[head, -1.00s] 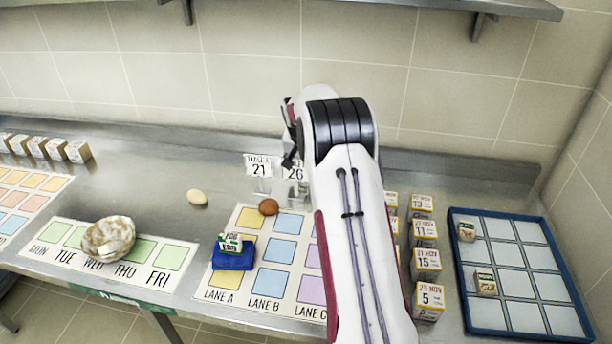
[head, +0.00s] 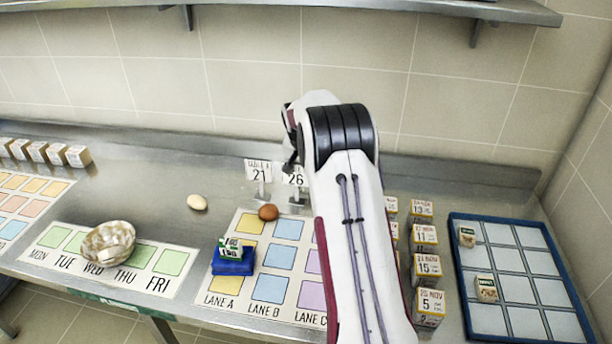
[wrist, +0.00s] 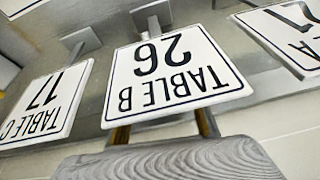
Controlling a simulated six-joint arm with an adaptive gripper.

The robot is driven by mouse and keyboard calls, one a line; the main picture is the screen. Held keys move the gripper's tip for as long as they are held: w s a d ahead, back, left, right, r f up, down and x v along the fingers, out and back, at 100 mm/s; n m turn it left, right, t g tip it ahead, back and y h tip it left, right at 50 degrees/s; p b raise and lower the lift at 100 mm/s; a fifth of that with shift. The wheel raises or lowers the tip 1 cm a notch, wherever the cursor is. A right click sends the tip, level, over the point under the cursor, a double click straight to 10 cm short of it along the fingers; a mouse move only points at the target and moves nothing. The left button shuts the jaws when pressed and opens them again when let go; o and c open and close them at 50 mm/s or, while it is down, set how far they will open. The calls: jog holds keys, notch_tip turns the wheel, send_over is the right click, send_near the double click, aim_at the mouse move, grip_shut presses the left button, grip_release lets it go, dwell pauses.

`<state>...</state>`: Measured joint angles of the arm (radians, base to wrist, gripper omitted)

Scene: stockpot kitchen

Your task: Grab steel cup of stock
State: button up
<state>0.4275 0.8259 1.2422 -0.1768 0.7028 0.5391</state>
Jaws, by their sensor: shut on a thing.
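I see no thing that I can make out as a steel cup of stock. In the wrist view a grey, streaked thing (wrist: 175,162) fills the bottom edge, close to the camera. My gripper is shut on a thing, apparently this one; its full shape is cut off. Two short tan pieces show just above it, and I cannot tell what they belong to. Beyond stands the TABLE B 26 sign (wrist: 178,75), upside down in this view. It also shows beside my arm in the head view (head: 295,178).
The TABLE C 17 sign (wrist: 45,105) and sign 21 (head: 259,172) flank sign 26. An egg (head: 197,202), a brown egg (head: 268,212), a bowl (head: 95,243) and a blue block (head: 233,267) lie left. Dated boxes (head: 427,268) and a blue-rimmed tray (head: 463,280) are right.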

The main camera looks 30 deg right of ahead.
notch_tip(320, 180, up, 10)
dwell(0.6)
jog(key=shift+d, duration=0.1)
dwell(0.4)
